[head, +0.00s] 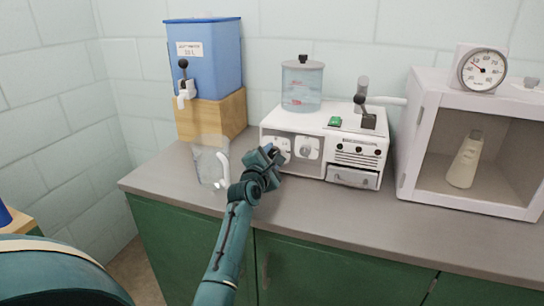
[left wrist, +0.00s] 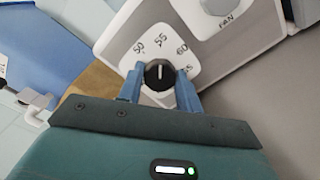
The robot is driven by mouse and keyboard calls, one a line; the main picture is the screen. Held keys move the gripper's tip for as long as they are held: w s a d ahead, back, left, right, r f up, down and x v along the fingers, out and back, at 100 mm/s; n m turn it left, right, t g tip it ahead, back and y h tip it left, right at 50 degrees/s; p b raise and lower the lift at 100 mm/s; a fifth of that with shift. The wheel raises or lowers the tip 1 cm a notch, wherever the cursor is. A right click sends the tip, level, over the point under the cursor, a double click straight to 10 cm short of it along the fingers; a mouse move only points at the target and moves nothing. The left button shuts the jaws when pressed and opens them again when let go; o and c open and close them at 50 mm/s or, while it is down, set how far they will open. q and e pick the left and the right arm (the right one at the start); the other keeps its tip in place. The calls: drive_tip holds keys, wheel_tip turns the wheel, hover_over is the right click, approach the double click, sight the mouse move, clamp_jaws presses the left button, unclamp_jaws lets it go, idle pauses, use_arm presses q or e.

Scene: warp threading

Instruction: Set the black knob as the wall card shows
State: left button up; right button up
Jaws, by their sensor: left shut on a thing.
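The black knob (left wrist: 158,75) sits on a white dial plate (left wrist: 128,45) marked 50, 55, 60 and a partly covered number ending in 5. Its pale pointer line points up towards 55 in the left wrist view. My left gripper (left wrist: 160,93) is shut on the knob, one blue finger on each side. In the head view my left gripper (head: 270,152) is at the left part of the white machine's front (head: 335,172) and hides the knob. No wall card shows in either view. My right gripper is not in view.
A white FAN knob (head: 307,147) is just right of the gripper. A clear jug (head: 210,166) stands close on its left, below a blue tank (head: 205,65) on a wooden block (head: 225,115). A white cabinet (head: 416,135) stands right. The counter front (head: 330,215) is clear.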

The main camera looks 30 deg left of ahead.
use_arm(q)
drive_tip(key=shift+c, duration=1)
